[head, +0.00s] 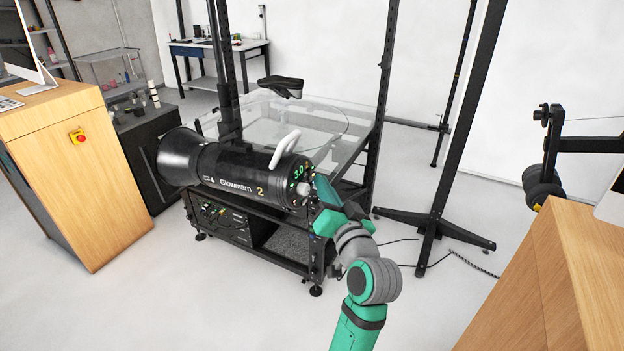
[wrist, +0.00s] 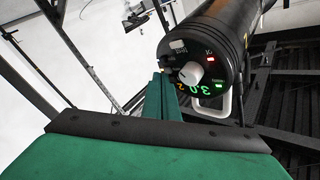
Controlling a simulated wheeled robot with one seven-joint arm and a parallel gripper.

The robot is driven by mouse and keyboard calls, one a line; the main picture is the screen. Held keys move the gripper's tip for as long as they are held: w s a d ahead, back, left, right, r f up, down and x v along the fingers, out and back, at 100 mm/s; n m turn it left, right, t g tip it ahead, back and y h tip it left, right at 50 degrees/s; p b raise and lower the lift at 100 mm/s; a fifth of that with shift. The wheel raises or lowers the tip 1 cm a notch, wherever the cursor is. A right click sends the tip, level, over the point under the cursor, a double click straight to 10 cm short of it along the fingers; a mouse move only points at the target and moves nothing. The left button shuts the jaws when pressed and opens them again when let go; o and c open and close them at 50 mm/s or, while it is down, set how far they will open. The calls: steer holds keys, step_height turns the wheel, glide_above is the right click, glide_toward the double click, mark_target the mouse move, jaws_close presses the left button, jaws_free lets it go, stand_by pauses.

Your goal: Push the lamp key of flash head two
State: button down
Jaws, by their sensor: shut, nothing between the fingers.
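The labels are too small to read, so I cannot tell which key is the lamp key. My gripper (head: 322,188) is shut and empty, close to the panel. In the wrist view its fingertips (wrist: 163,82) overlap the panel's left edge; contact cannot be told.
A white loop handle (head: 286,147) rises from the flash head's top. The black cart (head: 235,222) stands below. A dark stand with spread feet (head: 432,217) is to the right, with cables on the floor. Wooden counters stand at left (head: 75,175) and right (head: 545,285).

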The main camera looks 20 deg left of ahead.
steer(key=shift+w+a, duration=0.15)
steer(key=shift+a, duration=0.15)
stand_by(0.6)
steer(key=shift+d, duration=0.8)
steer(key=shift+d, duration=0.15)
steer(key=d, duration=0.5)
steer(key=shift+d+r, duration=0.35)
steer(key=shift+d, duration=0.05)
